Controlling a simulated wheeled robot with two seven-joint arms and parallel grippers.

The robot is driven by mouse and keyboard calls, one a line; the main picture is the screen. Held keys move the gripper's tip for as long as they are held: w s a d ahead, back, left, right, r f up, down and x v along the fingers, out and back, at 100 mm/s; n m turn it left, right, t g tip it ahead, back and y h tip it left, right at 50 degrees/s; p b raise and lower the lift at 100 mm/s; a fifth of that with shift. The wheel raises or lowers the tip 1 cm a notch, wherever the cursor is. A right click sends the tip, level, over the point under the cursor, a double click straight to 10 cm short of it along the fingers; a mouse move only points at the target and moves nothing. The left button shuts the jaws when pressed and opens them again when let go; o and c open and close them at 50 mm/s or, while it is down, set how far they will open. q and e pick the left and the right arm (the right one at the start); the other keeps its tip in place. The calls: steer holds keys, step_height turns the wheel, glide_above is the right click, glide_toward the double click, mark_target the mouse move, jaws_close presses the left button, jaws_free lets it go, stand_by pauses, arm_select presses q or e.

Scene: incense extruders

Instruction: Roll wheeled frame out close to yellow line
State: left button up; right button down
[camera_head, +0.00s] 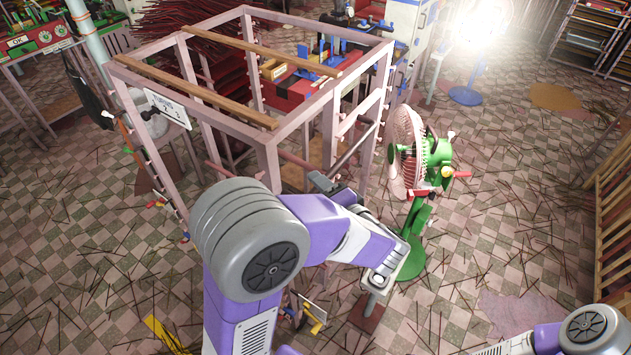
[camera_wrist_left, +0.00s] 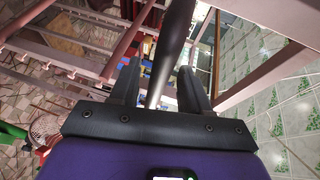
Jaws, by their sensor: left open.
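The wheeled frame (camera_head: 268,150) is a tall pink open frame of square bars, with two wooden slats across its top and a white card (camera_head: 168,108) on its left side. It stands in the middle of the head view. My left gripper (camera_head: 326,183) is at its near right side, partly hidden by my arm. In the left wrist view the two fingers (camera_wrist_left: 158,80) are apart, with a dark round bar (camera_wrist_left: 174,40) between them. Contact cannot be told. A yellow strip (camera_head: 163,333) lies on the floor at the lower left. My right gripper is out of view.
A green-based fan (camera_head: 418,165) stands close to the right of the frame and my left wrist. Incense sticks litter the checkered floor. Red stick bundles (camera_head: 205,40) are behind the frame. A wooden rack (camera_head: 615,215) is at far right. The right floor is fairly open.

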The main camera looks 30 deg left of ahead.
arm_select(q)
steer(key=shift+x, duration=1.35)
steer(key=shift+w, duration=0.1)
jaws_close()
